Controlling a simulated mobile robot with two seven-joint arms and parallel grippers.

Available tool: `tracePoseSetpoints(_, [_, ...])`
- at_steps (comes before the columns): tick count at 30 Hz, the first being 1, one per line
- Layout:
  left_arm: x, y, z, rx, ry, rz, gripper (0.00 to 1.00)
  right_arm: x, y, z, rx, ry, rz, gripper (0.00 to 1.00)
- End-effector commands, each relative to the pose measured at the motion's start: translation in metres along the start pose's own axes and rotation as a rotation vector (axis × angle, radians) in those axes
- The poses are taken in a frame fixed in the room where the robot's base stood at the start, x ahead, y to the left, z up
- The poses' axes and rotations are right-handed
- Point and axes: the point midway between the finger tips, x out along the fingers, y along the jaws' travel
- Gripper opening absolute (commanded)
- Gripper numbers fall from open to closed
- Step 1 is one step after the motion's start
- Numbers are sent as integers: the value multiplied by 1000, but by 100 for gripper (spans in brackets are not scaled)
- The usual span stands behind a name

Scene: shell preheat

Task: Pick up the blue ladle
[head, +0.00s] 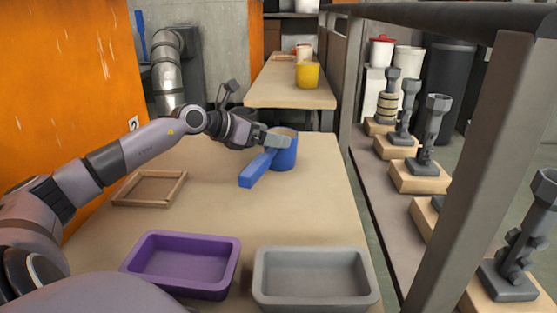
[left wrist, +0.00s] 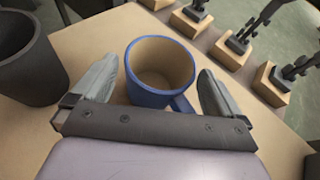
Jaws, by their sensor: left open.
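The blue ladle (head: 285,154) stands on the tan table; its cup is upright and its straight handle points toward the front left. In the left wrist view the ladle (left wrist: 138,92) shows its round rim and tan inside, with part of the handle at lower right. My left gripper (head: 276,139) is at the cup's rim. In the left wrist view its open fingers (left wrist: 155,75) lie on either side of the cup, with visible gaps between them and the cup. My right gripper is not in view.
A purple tray (head: 184,289) and a grey tray (head: 315,296) sit at the table's front. A wooden frame (head: 128,203) lies at left. A dark pot (left wrist: 28,60) stands left of the ladle in the wrist view. A post and railing (head: 478,170) run along the right.

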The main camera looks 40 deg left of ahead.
Motion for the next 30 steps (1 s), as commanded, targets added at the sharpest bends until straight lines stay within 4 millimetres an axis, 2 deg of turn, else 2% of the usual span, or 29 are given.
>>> tracePoseSetpoints(15, [37,-1,3,-1,-2,-2,100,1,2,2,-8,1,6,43])
tracePoseSetpoints(26, [42,-1,2,2,2,-1,100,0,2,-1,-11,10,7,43])
tracePoseSetpoints(27, [42,-1,2,2,2,-1,94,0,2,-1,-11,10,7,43])
tracePoseSetpoints(29, [42,-1,2,2,2,-1,74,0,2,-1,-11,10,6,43])
tracePoseSetpoints(30, [42,-1,2,2,2,-1,61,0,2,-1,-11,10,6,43])
